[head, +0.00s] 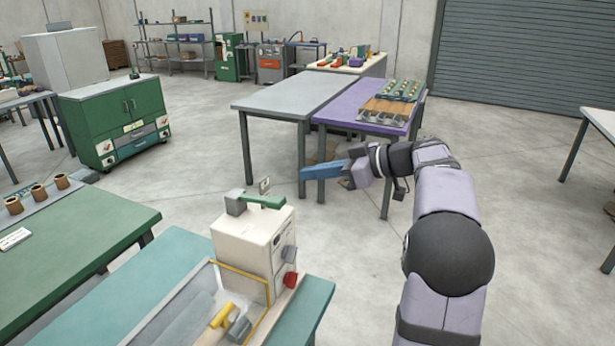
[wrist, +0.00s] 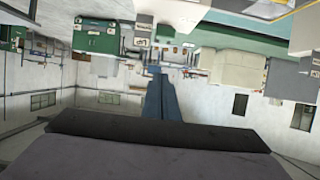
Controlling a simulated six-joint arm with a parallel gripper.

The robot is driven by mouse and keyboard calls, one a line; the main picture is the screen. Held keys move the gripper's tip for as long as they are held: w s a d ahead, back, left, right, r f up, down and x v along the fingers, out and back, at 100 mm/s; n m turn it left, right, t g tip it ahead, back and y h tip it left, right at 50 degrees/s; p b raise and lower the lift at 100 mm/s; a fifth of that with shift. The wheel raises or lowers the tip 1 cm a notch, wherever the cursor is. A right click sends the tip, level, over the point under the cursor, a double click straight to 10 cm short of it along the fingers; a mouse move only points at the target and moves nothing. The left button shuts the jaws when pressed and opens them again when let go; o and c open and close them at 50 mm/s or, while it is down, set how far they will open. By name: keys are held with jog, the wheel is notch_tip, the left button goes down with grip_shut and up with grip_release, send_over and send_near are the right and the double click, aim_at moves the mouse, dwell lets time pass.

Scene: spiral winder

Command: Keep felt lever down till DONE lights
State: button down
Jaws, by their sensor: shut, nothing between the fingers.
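A white machine housing (head: 250,240) stands on the teal bench in the lower middle of the head view. A green lever (head: 262,201) with a grey block (head: 236,203) at its left end lies across its top. A yellow-handled lever (head: 221,316) sits lower, inside a yellow-edged frame. I cannot tell which is the felt lever, and no lit DONE lamp or lettering can be made out. My gripper (head: 304,174), with blue fingers, is shut and empty. It is in the air above and right of the housing, apart from it; its fingers also show in the wrist view (wrist: 158,76).
A red knob (head: 291,280) and a grey knob (head: 288,253) are on the housing's right side. A green table (head: 95,250) with several brown cups is at left. A grey table (head: 285,97) and a purple table (head: 352,111) stand behind my gripper.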

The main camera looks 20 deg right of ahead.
jog(key=p, duration=0.4)
send_over(271, 197)
jog(key=s+d, duration=0.2)
jog(key=s, duration=0.1)
jog(key=f, duration=0.3)
jog(key=shift+w+d, duration=0.1)
jog(key=shift+d, duration=0.1)
jog(key=f, duration=0.1)
jog(key=f+p, duration=0.1)
jog(key=f, duration=0.1)
jog(key=f+p, duration=0.1)
jog(key=shift+d+f, duration=0.15)
jog(key=shift+d, duration=0.1)
jog(key=shift+f, duration=0.1)
jog(key=f+b, duration=0.1)
jog(key=b, duration=0.2)
jog(key=shift+d, duration=0.1)
jog(key=f+b, duration=0.1)
jog(key=b, duration=0.5)
jog(key=f+t+y+b, duration=0.1)
jog(key=b, duration=0.6)
jog(key=s+f+t+y+b, duration=0.1)
jog(key=f+b, duration=0.1)
jog(key=b, duration=0.5)
jog(key=shift+d+f, duration=0.1)
jog(key=shift+d, duration=0.1)
